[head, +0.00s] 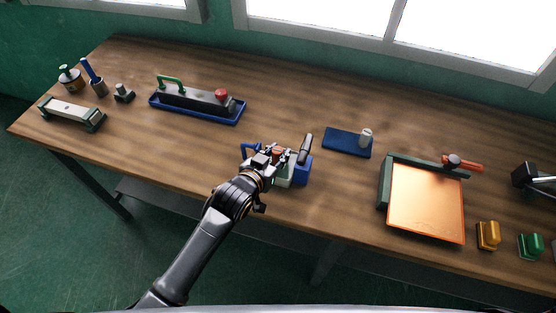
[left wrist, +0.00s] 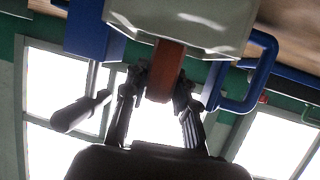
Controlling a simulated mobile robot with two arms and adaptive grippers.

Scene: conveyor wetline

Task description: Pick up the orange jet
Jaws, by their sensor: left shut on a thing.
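My left gripper (head: 270,160) is over the front middle of the bench. Its fingers, also seen in the left wrist view (left wrist: 158,88), are shut on the orange jet (left wrist: 166,66), a small orange-brown bar. In the head view only a little orange of the jet (head: 278,152) shows among the fingers. The jet meets a pale grey block (left wrist: 185,22); I cannot tell whether it is fixed to it or free. The block joins a blue body (head: 302,172) with a blue loop handle (left wrist: 262,75). A dark grey cylinder (left wrist: 82,111) sticks out beside the fingers. My right gripper is not in view.
A dark blue pad (head: 343,142) with a grey knob lies behind right. A copper-coloured plate (head: 427,200) in a green frame stands at right, near yellow (head: 488,235) and green blocks. A blue tray (head: 197,107) sits at back left. The bench between is clear.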

